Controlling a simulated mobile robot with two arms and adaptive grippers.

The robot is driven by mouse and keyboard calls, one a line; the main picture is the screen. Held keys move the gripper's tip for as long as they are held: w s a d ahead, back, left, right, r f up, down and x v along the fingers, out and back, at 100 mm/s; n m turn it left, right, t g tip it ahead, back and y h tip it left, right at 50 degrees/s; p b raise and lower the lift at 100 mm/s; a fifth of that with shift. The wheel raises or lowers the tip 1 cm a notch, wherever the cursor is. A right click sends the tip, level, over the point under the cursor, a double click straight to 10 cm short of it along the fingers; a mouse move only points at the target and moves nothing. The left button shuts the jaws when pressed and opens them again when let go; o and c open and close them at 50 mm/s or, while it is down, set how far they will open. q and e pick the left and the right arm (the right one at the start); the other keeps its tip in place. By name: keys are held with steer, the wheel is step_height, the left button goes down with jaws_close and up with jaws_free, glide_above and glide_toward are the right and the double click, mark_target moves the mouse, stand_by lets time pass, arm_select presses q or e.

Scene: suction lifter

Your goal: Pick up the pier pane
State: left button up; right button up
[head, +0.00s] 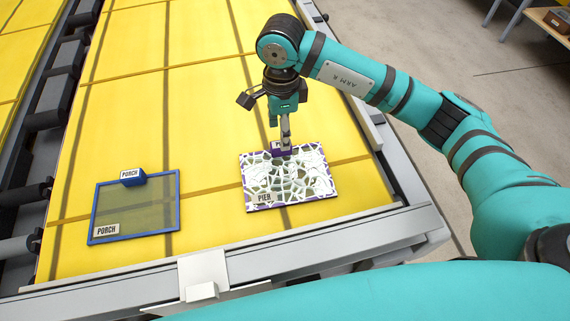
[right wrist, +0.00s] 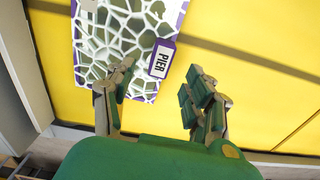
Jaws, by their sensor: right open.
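The pier pane (head: 302,178) lies flat on the yellow surface right of centre in the head view. It has a white web-like pattern, a purple edge and a PIER label. A purple block marked PIER (right wrist: 162,58) stands at its far edge. My right gripper (head: 284,148) points down at this block and partly hides it. In the right wrist view my right gripper (right wrist: 160,84) is open, with its fingers apart and the block between and just beyond the fingertips. Contact cannot be told. The pane also shows there (right wrist: 120,35). My left gripper is not in view.
A blue-framed porch pane (head: 150,208) with a blue PORCH block (head: 132,177) lies to the left. The yellow surface (head: 200,110) between and behind the panes is clear. A grey rail (head: 330,232) borders the near side.

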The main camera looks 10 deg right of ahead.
mark_target(286, 171)
step_height(286, 171, down, 5)
steer(key=p, duration=0.3)
steer(key=shift+a+f, duration=0.15)
steer(key=shift+f, duration=0.05)
steer(key=shift+w+f, duration=0.1)
steer(key=shift+f, duration=0.1)
jaws_close()
steer(key=shift+r, duration=0.1)
